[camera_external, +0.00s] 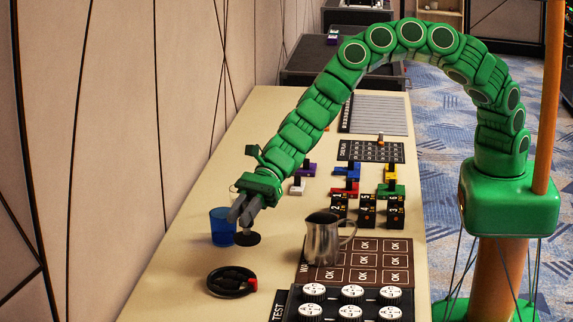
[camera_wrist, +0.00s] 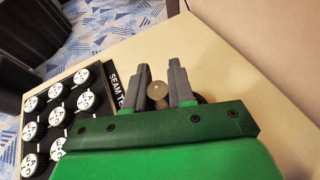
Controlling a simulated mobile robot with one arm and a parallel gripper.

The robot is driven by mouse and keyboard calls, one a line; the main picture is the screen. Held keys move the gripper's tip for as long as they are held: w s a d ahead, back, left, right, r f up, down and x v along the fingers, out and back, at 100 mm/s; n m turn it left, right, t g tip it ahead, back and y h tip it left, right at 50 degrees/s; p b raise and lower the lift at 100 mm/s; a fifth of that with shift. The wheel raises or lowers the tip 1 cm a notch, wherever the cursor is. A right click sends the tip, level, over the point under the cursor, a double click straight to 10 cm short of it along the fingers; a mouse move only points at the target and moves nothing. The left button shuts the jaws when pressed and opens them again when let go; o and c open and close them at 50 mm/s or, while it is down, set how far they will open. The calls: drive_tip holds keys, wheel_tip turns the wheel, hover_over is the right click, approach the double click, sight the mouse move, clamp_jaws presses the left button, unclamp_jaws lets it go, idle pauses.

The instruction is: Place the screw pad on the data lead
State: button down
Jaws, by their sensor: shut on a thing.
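The data lead (camera_external: 232,281) is a black coil with a red end, lying flat on the near left part of the table. The screw pad (camera_external: 247,238) shows as a dark round disc under my gripper (camera_external: 243,212), with a stem going up between the fingers. My gripper is shut on its stem, beyond the coil as seen from outside. In the wrist view a round pale stem top (camera_wrist: 157,90) sits between the two grey fingers. I cannot tell whether the disc touches the table.
A blue cup (camera_external: 222,228) stands just left of my gripper, with a clear glass partly hidden behind. A metal pitcher (camera_external: 322,240) stands to the right on a marked board (camera_external: 365,262). A panel with white knobs (camera_external: 350,292) lies at the front. Colored blocks stand farther back.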

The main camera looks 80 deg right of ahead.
drive_tip(key=shift+w+a+f, duration=0.4)
drive_tip(key=shift+w+f, duration=0.2)
drive_tip(key=shift+f, duration=0.75)
drive_tip(key=shift+w+a+f, duration=0.4)
drive_tip(key=shift+w+f, duration=0.2)
drive_tip(key=shift+f, duration=0.8)
drive_tip(key=shift+w+a+f, duration=0.4)
drive_tip(key=shift+w+f, duration=0.2)
drive_tip(key=shift+f, duration=0.75)
drive_tip(key=c, duration=1)
unclamp_jaws()
drive_tip(key=shift+f, duration=0.15)
drive_tip(key=shift+o, duration=0.2)
drive_tip(key=shift+d+r, duration=0.15)
drive_tip(key=shift+r, duration=0.1)
drive_tip(key=shift+s+d+r, duration=0.2)
drive_tip(key=shift+d+r, duration=0.05)
drive_tip(key=shift+d, duration=0.3)
drive_tip(key=v, duration=1)
drive_tip(key=shift+s, duration=0.2)
